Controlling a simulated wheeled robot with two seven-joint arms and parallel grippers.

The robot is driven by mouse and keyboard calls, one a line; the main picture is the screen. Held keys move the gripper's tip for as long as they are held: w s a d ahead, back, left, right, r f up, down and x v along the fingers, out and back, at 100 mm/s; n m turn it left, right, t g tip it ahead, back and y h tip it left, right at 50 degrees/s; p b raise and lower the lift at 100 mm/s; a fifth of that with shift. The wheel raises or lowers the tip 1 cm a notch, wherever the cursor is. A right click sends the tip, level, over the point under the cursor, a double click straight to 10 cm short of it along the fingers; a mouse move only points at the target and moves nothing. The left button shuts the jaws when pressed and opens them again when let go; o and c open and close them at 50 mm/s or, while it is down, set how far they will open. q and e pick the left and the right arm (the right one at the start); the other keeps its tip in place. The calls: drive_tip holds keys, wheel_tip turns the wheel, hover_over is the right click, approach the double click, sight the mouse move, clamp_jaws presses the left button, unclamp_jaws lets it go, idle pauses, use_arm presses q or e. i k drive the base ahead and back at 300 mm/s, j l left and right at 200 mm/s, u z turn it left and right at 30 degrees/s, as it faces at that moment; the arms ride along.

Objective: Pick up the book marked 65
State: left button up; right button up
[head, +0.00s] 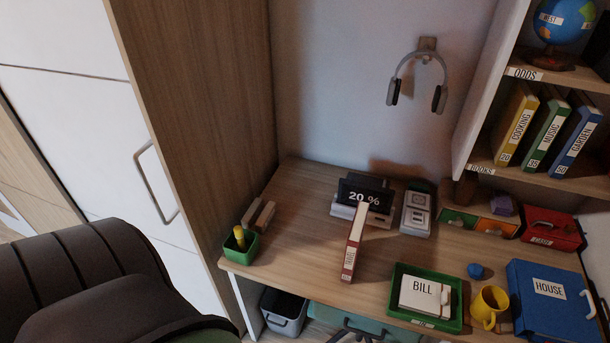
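A red book (353,243) stands upright on the desk, its narrow spine facing me and its cream page edges showing along the top. Small marks sit low on its spine, but I cannot read the number clearly. It stands just in front of a dark display reading 20 % (364,196). More books stand on the right shelf: yellow COOKING (518,125), green MUSIC (546,132) and blue GARDEN (577,137). Neither of my grippers is in view.
The wooden desk (297,237) has free room left of the red book. A green pen cup (241,246) is further left. A green tray (399,313) with BILL papers, a yellow mug (487,305) and a blue HOUSE binder (550,307) fill the right. A dark ribbed shape (85,280) fills the lower left.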

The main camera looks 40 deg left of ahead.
sight(355, 238)
drive_tip(key=u, duration=0.8)
